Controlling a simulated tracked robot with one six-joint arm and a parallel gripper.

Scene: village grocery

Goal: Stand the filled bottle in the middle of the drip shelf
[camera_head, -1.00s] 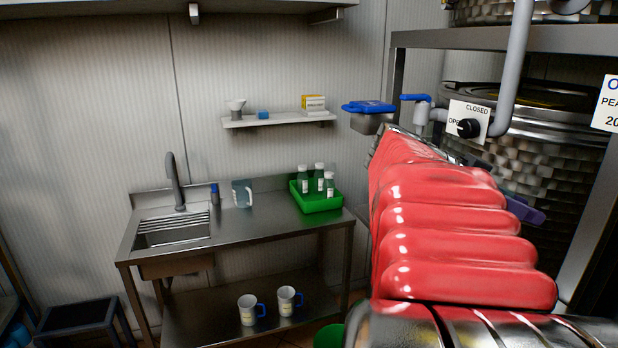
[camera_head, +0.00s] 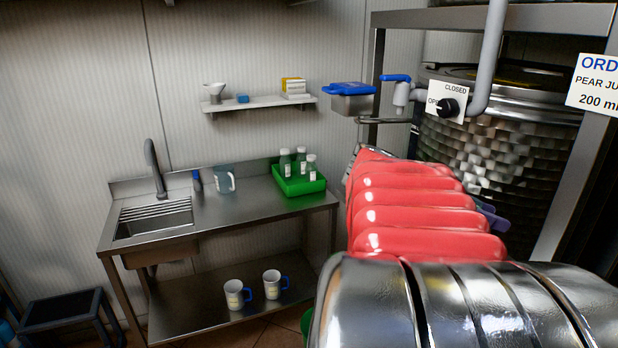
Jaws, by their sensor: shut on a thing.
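My red-sleeved arm fills the lower right and hides its own end, so my gripper and anything it holds do not show. A small dark purple part sticks out past the right side of the sleeve; I cannot tell what it belongs to. A narrow metal ledge (camera_head: 383,120), which looks like the drip shelf, shows below the blue-handled tap (camera_head: 402,94). The visible part of it is bare; its middle and right are partly hidden. The filled bottle cannot be made out. Several small bottles (camera_head: 286,162) stand in a green crate (camera_head: 302,187) on the steel counter.
A hammered steel tank (camera_head: 470,150) stands behind the tap, with a black knob (camera_head: 448,107) on an open/closed plate. A blue-lidded steel box (camera_head: 350,98) is left of the tap. The sink counter (camera_head: 243,207) carries a jug (camera_head: 224,179). Two mugs (camera_head: 237,294) stand below.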

